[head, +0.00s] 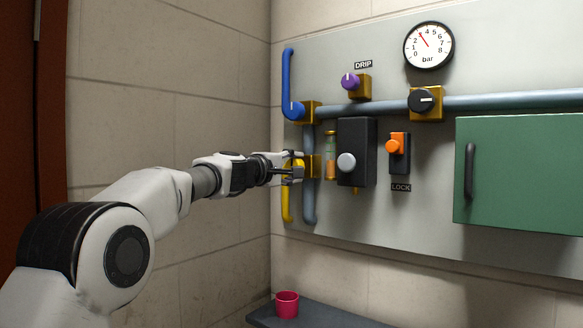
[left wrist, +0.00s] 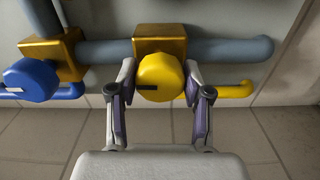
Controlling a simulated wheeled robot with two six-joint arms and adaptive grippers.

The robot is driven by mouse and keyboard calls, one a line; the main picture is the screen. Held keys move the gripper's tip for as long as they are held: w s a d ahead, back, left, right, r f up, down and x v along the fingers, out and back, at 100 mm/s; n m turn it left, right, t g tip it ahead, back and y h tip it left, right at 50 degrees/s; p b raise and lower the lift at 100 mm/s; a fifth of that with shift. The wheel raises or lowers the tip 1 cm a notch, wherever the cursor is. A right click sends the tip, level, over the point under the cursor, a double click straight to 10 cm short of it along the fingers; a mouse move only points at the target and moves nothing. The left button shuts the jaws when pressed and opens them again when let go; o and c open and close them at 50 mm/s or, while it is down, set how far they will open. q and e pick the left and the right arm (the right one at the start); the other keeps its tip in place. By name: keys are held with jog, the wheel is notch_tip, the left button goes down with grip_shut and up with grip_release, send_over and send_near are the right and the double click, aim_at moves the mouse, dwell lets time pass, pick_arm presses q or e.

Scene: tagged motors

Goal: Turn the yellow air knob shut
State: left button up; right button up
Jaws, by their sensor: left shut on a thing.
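The yellow air knob (left wrist: 160,78) is a round knob with a dark mark on its face, in front of a brass valve block (left wrist: 160,40). A yellow pipe (left wrist: 235,90) runs off beside it. In the head view the yellow knob (head: 288,170) is mostly hidden by my left gripper (head: 297,168). My left gripper, also in the left wrist view (left wrist: 160,92), has one finger on each side of the knob and is shut on it. The knob's dark mark lies toward the left in the wrist view. My right gripper is in neither view.
A blue knob (head: 297,110) on a blue pipe sits just above. A black box with a grey knob (head: 346,162), an orange switch (head: 394,146), a purple knob (head: 350,82) and a gauge (head: 428,46) are to the right. A red cup (head: 287,305) stands on a ledge below.

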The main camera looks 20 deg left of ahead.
pick_arm(q)
jog(key=shift+r+n, duration=0.2)
jog(key=shift+n, duration=0.2)
